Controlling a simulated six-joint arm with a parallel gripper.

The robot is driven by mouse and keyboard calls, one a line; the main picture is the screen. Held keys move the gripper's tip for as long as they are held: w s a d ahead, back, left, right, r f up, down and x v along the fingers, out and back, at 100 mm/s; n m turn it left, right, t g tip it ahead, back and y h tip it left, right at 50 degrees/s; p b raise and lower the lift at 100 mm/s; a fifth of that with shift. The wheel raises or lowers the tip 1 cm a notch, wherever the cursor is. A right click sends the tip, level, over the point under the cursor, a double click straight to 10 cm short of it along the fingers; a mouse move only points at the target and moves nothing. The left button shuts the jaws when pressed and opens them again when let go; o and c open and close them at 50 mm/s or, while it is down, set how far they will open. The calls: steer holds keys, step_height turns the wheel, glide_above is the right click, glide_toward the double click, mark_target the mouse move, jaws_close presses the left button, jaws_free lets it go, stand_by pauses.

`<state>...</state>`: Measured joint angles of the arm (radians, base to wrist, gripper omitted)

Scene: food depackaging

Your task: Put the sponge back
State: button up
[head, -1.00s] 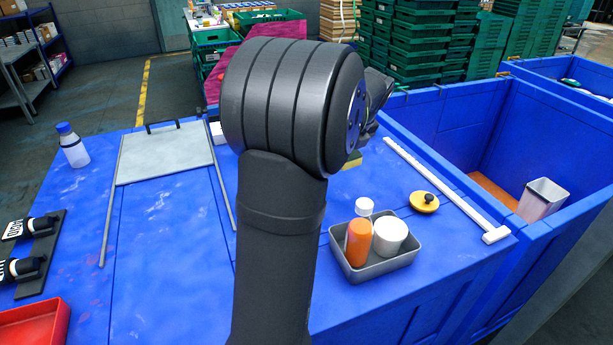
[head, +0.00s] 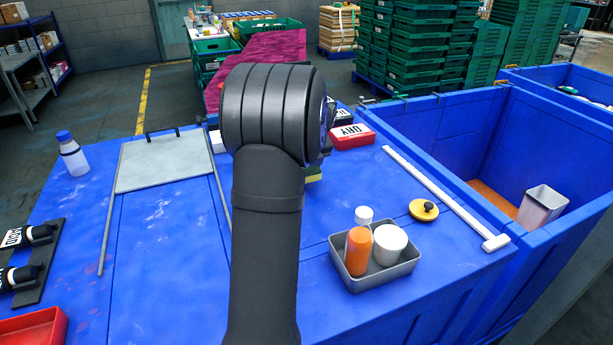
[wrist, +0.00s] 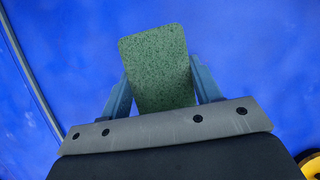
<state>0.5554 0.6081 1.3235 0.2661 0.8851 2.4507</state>
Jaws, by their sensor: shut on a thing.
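The sponge (wrist: 158,60) shows a speckled green face in the wrist view, between the two fingers of my gripper (wrist: 162,86). My gripper is shut on it, with blue surface behind it. In the head view a small yellow-green part of the sponge (head: 314,174) shows just right of my arm. My arm hides the fingers and most of the sponge there. I cannot tell how high the sponge is above the blue table (head: 160,230).
A grey tray (head: 377,281) with an orange bottle and white containers stands front right. A yellow round knobbed thing (head: 422,211) and a white bar (head: 440,193) lie beside it. A red box marked DRY (head: 352,137) is behind. A grey board (head: 165,163) lies left.

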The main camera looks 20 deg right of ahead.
steer(key=shift+f, duration=1.9)
steer(key=shift+f, duration=0.1)
steer(key=o, duration=1)
steer(key=shift+c, duration=0.2)
steer(key=shift+s+r, duration=0.15)
steer(key=shift+r, duration=0.35)
steer(key=v, duration=1.1)
